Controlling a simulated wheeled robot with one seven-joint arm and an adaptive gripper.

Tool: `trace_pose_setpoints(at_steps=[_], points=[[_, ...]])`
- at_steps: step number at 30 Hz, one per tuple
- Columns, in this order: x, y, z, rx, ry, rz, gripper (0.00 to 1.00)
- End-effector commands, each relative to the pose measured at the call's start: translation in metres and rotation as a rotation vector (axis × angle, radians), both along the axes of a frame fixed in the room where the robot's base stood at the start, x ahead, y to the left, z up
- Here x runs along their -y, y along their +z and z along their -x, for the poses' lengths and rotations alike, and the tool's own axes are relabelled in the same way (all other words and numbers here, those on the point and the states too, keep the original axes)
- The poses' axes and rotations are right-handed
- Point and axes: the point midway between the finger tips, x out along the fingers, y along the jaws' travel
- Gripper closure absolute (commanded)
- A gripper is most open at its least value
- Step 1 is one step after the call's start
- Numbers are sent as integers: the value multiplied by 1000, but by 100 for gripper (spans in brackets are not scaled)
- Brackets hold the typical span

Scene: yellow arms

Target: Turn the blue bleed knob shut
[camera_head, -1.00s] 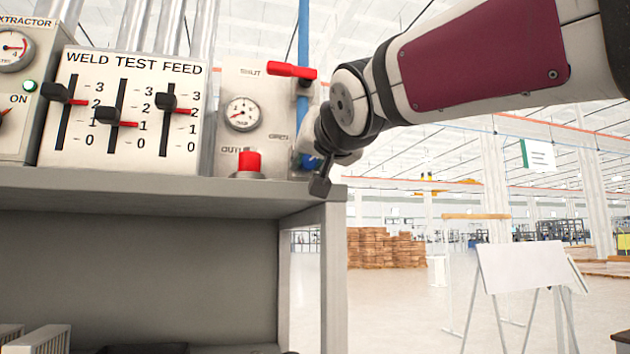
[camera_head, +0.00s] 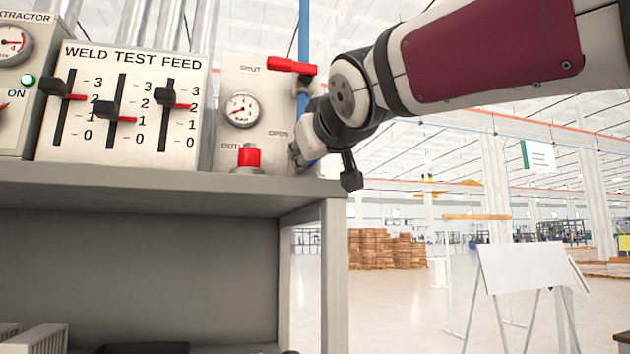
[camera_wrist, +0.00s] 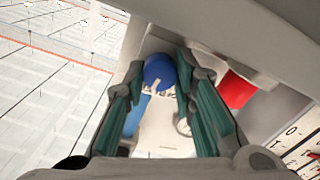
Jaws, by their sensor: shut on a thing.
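The blue bleed knob (camera_wrist: 158,71) shows in the wrist view as a round blue cap with a pale mark on its lower edge. My gripper (camera_wrist: 160,76) has its two green-padded fingers on either side of the knob and is shut on it. In the head view my gripper (camera_head: 301,155) is at the right edge of the panel, above the bench top. There the knob is almost wholly hidden behind my gripper, so I cannot read its angle.
The panel carries a gauge (camera_head: 241,110), a red lever (camera_head: 291,66) at SHUT and a red button (camera_head: 249,156) close left of my gripper. A blue pipe (camera_head: 303,35) rises behind. The slider box (camera_head: 120,110) stands further left.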

Motion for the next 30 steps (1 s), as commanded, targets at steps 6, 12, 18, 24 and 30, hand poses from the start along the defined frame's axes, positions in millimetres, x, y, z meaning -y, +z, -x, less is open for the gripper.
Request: trace_pose_setpoints(at_steps=[6, 12, 18, 24, 30], points=[[-1, 0, 1, 57, 1, 198, 100], [-2, 0, 1, 109, 2, 382, 100], [-2, 0, 2, 161, 1, 558, 100], [-2, -1, 2, 203, 1, 709, 100], [-2, -2, 2, 235, 1, 818, 100]])
